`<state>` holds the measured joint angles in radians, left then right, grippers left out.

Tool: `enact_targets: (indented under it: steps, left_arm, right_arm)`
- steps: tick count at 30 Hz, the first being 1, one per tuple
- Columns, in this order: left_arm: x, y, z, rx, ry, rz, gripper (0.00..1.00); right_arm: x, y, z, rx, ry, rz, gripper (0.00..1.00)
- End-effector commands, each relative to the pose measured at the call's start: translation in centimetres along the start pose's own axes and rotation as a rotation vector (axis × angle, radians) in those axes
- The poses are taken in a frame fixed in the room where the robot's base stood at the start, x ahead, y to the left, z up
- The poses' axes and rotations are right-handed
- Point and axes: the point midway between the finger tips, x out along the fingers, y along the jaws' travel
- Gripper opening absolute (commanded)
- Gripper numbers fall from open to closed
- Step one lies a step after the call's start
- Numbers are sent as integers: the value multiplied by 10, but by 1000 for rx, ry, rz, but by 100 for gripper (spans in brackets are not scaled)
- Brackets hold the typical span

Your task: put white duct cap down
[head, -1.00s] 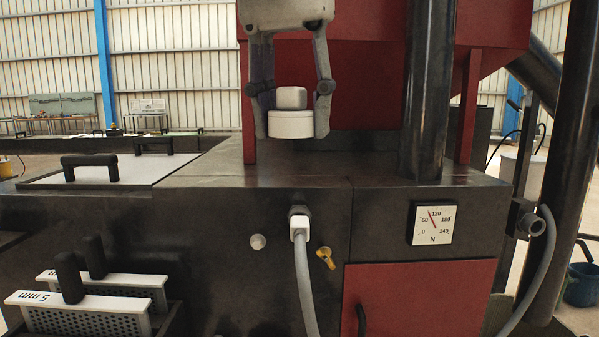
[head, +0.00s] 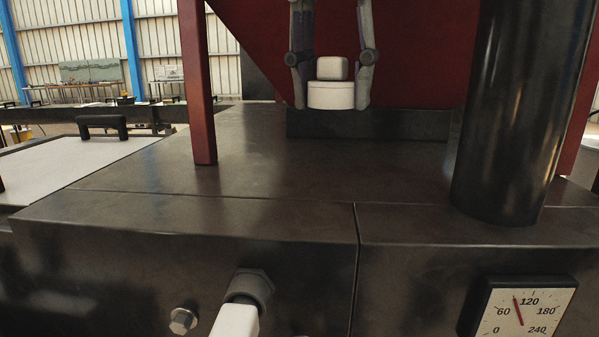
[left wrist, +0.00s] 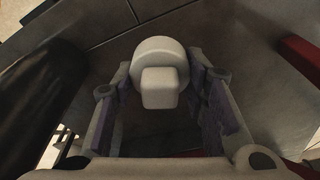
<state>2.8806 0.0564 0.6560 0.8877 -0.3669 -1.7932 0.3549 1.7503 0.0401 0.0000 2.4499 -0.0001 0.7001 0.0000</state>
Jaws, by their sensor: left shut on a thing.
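The white duct cap (head: 331,95) is a round white disc with a smaller block-shaped knob on top. My left gripper (head: 332,88) comes down from the top of the head view with a finger on each side of the cap, shut on it. The cap is upright and appears held above the dark metal top of the machine (head: 270,160). In the left wrist view the cap (left wrist: 160,68) sits between the two fingertips, with the dark metal top beyond it. My right gripper does not show in any view.
A red post (head: 197,85) stands left of the cap and a thick black column (head: 515,110) stands to its right. A red panel is behind the gripper. A dial gauge (head: 520,308) and a white hose connector (head: 236,318) are on the front. The metal top between post and column is clear.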

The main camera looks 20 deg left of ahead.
Motion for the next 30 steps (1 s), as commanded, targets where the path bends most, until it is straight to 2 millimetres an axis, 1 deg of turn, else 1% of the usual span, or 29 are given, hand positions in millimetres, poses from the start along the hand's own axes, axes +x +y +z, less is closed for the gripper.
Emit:
enact_targets:
  steps: [4,8,12,13,15,23,30]
  left_arm:
    - [32,-1,6,3,-7,1,6]
    - [54,0,9,2,-5,2,6]
    - [82,0,13,2,-6,2,6]
    - [86,-1,14,2,-6,1,6]
    - [91,0,14,1,-3,2,6]
    - [90,0,15,1,0,1,6]
    - [96,0,16,2,3,0,6]
  right_arm:
    - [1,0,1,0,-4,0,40]
    - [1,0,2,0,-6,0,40]
    - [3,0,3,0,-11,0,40]
    - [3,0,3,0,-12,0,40]
    - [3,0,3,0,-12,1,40]
    - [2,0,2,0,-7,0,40]
    - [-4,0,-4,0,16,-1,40]
